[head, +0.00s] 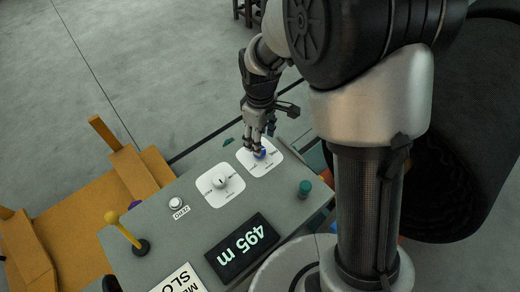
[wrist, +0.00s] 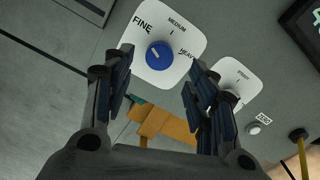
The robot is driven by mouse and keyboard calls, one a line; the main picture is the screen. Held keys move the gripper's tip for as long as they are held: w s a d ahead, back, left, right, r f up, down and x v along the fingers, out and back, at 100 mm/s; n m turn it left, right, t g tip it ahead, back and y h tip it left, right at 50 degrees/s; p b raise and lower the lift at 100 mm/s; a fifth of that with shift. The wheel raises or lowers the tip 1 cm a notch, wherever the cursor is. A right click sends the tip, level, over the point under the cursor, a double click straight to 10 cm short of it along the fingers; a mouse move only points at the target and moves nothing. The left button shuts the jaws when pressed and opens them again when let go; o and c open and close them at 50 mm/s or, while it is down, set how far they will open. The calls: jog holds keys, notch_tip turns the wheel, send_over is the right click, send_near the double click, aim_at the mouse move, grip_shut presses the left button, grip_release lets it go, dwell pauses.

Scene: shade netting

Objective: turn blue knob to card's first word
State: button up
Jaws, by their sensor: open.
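The blue knob (wrist: 159,55) sits on a white dial plate (wrist: 184,30) marked FINE, MEDIUM and HEAVY. A small pale mark on the knob appears turned toward FINE, but it is too small to be sure. My gripper (wrist: 160,68) is open and empty, its fingers to the left and right of the knob in the wrist view. I cannot tell whether they touch it. In the head view my gripper (head: 256,148) is over the blue knob (head: 261,154), partly hiding it. A white card (head: 180,281) is cut off by the bottom edge; only "ME" and "SLO" show.
The grey panel (head: 160,238) also bears a second white dial (head: 221,184), a white button (head: 176,203), a yellow-topped lever (head: 113,217), a green knob (head: 305,188) and a display (head: 242,248) reading 495 m. An orange structure (head: 75,225) stands at left.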

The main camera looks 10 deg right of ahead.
notch_tip(320, 180, down, 6)
jog(key=shift+f+b, duration=0.1)
jog(key=shift+b, duration=0.6)
jog(key=c, duration=1)
jog(key=shift+c, duration=0.2)
jog(key=shift+m, duration=0.3)
jog(key=m+p, duration=0.1)
jog(key=m, duration=0.4)
jog(key=shift+m+p, duration=0.3)
jog(key=m+p, duration=0.1)
jog(key=m, duration=0.5)
jog(key=shift+a, duration=0.1)
jog(key=shift+m, duration=0.4)
